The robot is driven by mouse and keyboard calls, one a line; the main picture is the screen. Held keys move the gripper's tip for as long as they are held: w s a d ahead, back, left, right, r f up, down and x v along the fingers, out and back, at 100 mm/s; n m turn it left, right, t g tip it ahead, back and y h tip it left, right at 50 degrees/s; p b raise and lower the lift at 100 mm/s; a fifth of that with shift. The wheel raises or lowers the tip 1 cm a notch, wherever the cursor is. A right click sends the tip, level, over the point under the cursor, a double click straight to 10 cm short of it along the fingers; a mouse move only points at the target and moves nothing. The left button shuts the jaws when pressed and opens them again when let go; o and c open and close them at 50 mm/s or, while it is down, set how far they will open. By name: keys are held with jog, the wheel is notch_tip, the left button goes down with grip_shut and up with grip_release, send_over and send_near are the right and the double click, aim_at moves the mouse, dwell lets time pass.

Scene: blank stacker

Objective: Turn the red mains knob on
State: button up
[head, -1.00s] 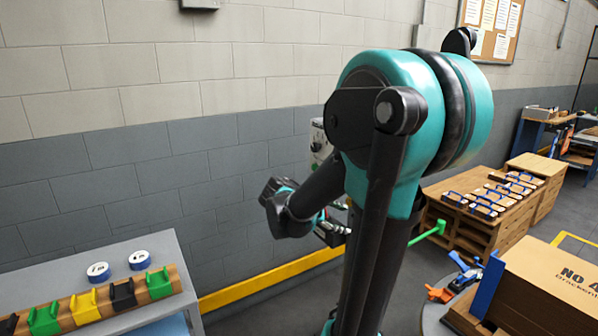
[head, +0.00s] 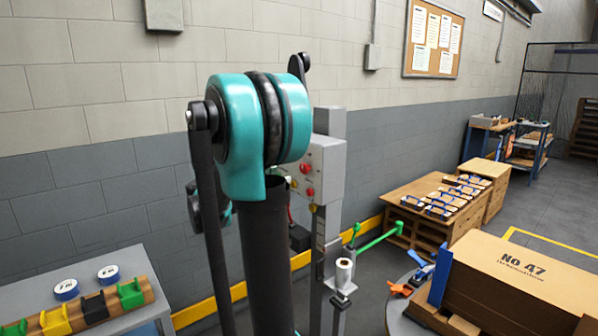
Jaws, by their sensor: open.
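A light grey control box (head: 329,168) stands on a grey post just right of my arm. My upper arm and column cover the left part of the box's face. My gripper is hidden behind my own arm; only a dark and teal wrist part shows left of the column.
A machine post with a white roll (head: 344,272) and a green bar (head: 380,240) stands below the box. A grey table (head: 85,277) with coloured blocks is at left. A large carton (head: 520,280) is at right. Wooden benches stand behind.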

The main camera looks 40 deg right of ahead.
aim_at(303, 169)
jog(key=d, duration=1)
jog(key=shift+w, duration=0.35)
jog(key=c, duration=1.2)
jog(key=shift+o, duration=0.2)
